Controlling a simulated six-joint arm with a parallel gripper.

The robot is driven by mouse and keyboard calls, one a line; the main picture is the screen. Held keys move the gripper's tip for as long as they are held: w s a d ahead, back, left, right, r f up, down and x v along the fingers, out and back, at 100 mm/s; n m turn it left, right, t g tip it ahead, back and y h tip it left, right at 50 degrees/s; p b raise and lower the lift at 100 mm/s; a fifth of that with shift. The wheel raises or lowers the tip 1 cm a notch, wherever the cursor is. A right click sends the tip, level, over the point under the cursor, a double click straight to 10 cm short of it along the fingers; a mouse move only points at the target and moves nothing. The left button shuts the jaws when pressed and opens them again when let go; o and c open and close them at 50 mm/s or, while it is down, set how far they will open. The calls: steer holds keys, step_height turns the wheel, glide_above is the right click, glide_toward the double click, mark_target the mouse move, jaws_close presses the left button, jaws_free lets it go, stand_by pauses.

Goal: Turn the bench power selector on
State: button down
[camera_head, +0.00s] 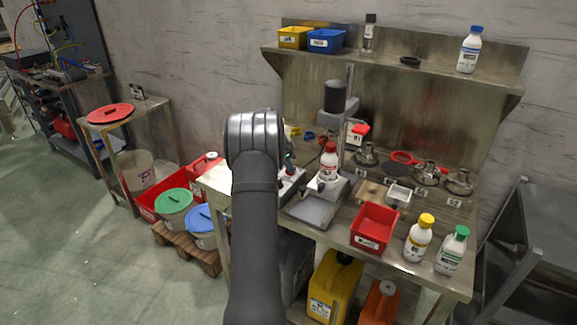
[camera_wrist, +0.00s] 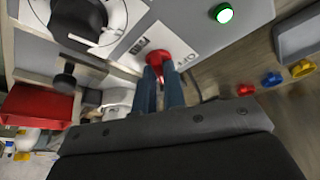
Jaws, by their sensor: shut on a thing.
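The selector is a red knob (camera_wrist: 157,57) on a light grey panel, beside a white label, in the wrist view. My gripper (camera_wrist: 163,78) has its two dark fingers at the knob, shut on it, and they cover its near part. The knob's pointer is partly hidden, so its exact setting is hard to read. A round green lamp (camera_wrist: 223,14) on the same grey housing is lit. In the head view my own arm hides the selector and most of the gripper.
A red bin (camera_head: 375,229), a yellow-capped bottle (camera_head: 418,240) and a green-capped bottle (camera_head: 451,252) stand at the bench's right front. A stand with a black top (camera_head: 336,97) rises right of my arm. Small red (camera_wrist: 246,89), blue (camera_wrist: 272,79) and yellow (camera_wrist: 302,68) pieces lie beside the housing.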

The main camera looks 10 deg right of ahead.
steer(key=c, duration=1.5)
jaws_free()
steer(key=v, duration=1.7)
steer(key=shift+a, duration=0.2)
steer(key=shift+s, duration=0.1)
steer(key=x, duration=1.7)
steer(key=shift+d, duration=0.2)
steer(key=shift+r, duration=0.1)
